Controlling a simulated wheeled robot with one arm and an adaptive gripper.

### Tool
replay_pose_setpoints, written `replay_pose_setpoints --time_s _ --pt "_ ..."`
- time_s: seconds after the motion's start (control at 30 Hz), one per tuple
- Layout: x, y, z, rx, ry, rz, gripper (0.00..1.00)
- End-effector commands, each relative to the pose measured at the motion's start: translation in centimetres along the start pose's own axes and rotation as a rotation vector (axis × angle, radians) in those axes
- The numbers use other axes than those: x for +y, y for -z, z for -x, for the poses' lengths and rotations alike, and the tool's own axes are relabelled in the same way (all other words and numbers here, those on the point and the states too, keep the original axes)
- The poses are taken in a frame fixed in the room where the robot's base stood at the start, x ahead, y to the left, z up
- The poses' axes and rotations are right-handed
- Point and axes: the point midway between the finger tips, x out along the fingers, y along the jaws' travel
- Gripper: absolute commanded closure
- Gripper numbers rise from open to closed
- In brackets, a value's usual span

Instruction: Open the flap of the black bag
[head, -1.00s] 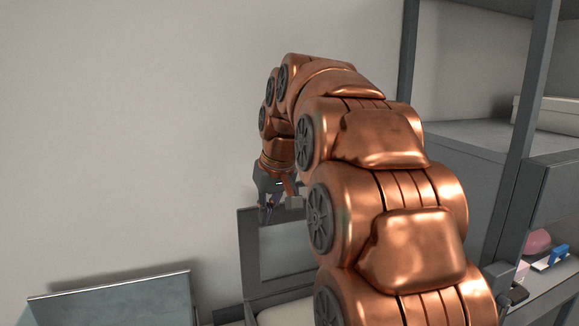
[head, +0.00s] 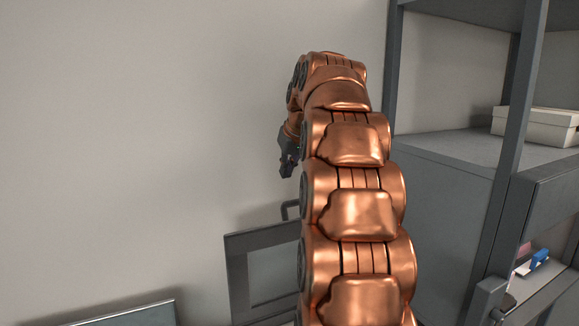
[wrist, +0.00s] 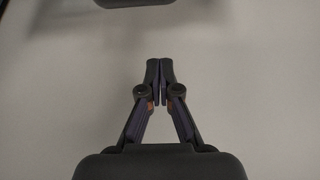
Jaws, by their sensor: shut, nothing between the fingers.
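My gripper (head: 287,174) hangs at the end of my copper arm, pointing down in front of the wall. In the wrist view the fingertips (wrist: 159,68) are together with nothing between them. Below the gripper in the head view stands a dark grey framed panel (head: 236,268) with a small dark handle (head: 286,211) at its top; my arm hides its right side. The gripper is apart from it. I cannot tell whether this is the black bag; no flap can be made out. A dark edge (wrist: 120,3) shows at the top of the wrist view.
A grey shelf unit (head: 440,158) stands at the right, with a white box (head: 537,126) on it and a small blue item (head: 540,259) lower down. A flat grey panel (head: 135,316) is at the lower left. The wall area left of my arm is clear.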

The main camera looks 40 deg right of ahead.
Motion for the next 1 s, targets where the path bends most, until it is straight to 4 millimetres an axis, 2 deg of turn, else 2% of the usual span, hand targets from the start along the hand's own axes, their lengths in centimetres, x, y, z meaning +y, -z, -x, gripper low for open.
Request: replay_pose_setpoints --time_s 0.03,0.37,0.5,0.7,1.0 --pt "0.1 -0.2 -1.1 -0.005 0.001 -0.002 1.0" --pt "0.2 -0.3 -7.0 -0.007 0.0 -0.005 1.0" --pt "0.3 -1.6 -5.9 0.002 -0.004 -0.005 1.0" --pt "0.2 -3.2 -5.5 -0.002 -0.001 -0.005 1.0" --pt "0.2 -3.9 -5.1 -0.001 -0.002 -0.004 1.0"
